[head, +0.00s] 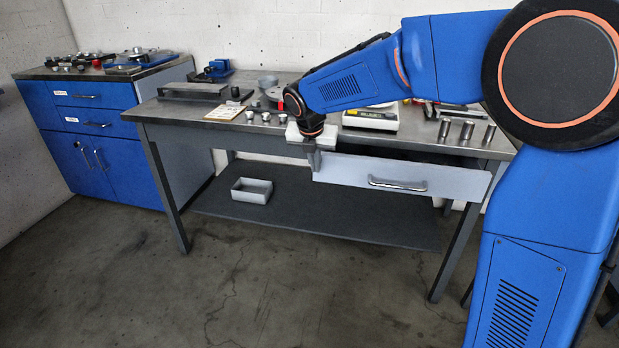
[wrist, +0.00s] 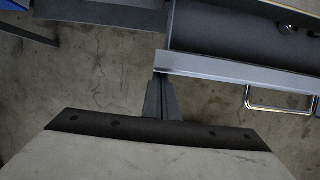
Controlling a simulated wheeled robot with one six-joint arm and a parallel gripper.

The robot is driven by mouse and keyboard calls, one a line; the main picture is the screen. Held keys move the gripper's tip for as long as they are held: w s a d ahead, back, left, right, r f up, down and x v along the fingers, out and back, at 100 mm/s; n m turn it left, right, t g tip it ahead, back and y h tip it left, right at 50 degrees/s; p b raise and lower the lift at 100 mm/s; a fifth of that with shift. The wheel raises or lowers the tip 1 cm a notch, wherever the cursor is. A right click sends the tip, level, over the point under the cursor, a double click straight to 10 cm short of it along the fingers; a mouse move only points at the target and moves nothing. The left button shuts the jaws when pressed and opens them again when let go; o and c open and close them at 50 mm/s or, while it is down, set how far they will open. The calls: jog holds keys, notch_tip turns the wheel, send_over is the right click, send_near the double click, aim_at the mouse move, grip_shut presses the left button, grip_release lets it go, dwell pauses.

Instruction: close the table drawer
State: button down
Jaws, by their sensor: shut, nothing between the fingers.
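The table drawer (head: 350,172) is partly open. Its light grey front panel stands out from the workbench, with a dark gap behind its top edge. A metal bar handle (head: 397,185) is on the panel. The wrist view shows the panel's top edge (wrist: 235,69), the handle (wrist: 280,108) and part of the drawer's inside. My gripper (head: 314,164) is shut and empty, pointing down at the left end of the drawer front. In the wrist view its fingertips (wrist: 163,80) lie close to the panel's left corner; I cannot tell whether they touch it.
The workbench top (head: 160,110) carries a scale (head: 371,117), several metal cylinders (head: 467,131) and a grey block fixture (head: 192,91). A grey bin (head: 252,190) sits on the lower shelf (head: 330,208). A blue cabinet (head: 95,125) stands at left. The floor in front is clear.

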jog(key=w+d, duration=0.2)
jog(key=w, duration=0.5)
jog(key=shift+w, duration=0.25)
jog(key=shift+s, duration=0.1)
